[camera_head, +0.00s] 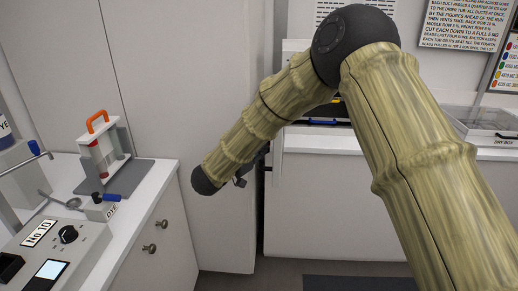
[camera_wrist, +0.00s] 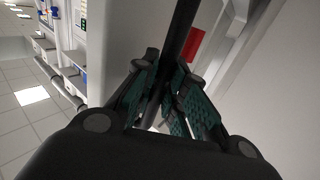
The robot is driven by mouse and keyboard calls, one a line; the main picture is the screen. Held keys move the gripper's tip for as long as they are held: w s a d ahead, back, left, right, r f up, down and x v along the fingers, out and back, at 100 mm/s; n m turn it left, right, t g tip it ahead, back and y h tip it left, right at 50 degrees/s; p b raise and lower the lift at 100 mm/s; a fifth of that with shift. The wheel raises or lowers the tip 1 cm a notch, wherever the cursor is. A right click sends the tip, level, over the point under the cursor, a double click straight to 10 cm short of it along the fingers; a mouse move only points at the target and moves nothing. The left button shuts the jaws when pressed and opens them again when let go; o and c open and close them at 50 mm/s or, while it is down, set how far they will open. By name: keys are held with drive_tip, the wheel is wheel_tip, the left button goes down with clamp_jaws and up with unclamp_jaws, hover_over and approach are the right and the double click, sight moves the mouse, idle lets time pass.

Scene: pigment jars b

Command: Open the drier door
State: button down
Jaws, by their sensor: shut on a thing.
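A tall white cabinet front, which looks like the drier door (camera_head: 190,50), stands left of centre in the head view. My gripper (camera_head: 242,180) is beside its right edge, mostly hidden behind my arm. In the wrist view a dark straight bar (camera_wrist: 181,28), apparently the door's handle, runs between the fingers of my gripper (camera_wrist: 166,80). The fingers are closed around it. Pale panels flank the bar, with a red patch (camera_wrist: 194,46) behind it. I cannot tell which panel is the door or whether it stands ajar.
A left counter holds a rack with an orange handle (camera_head: 98,121), a spoon (camera_head: 62,201) and a control box labelled No 10 (camera_head: 60,240). A back counter (camera_head: 330,142) carries a clear-lidded dry box (camera_head: 482,121). Grey floor shows between the counters.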

drive_tip(key=shift+d+r, duration=0.15)
drive_tip(key=shift+d, duration=0.05)
drive_tip(key=c, duration=1.5)
unclamp_jaws()
drive_tip(key=shift+o, duration=0.2)
drive_tip(key=shift+a, duration=0.1)
drive_tip(key=shift+s+a, duration=0.1)
drive_tip(key=shift+s, duration=0.1)
drive_tip(key=v, duration=1.1)
drive_tip(key=shift+s+a, duration=0.1)
drive_tip(key=shift+s, duration=0.05)
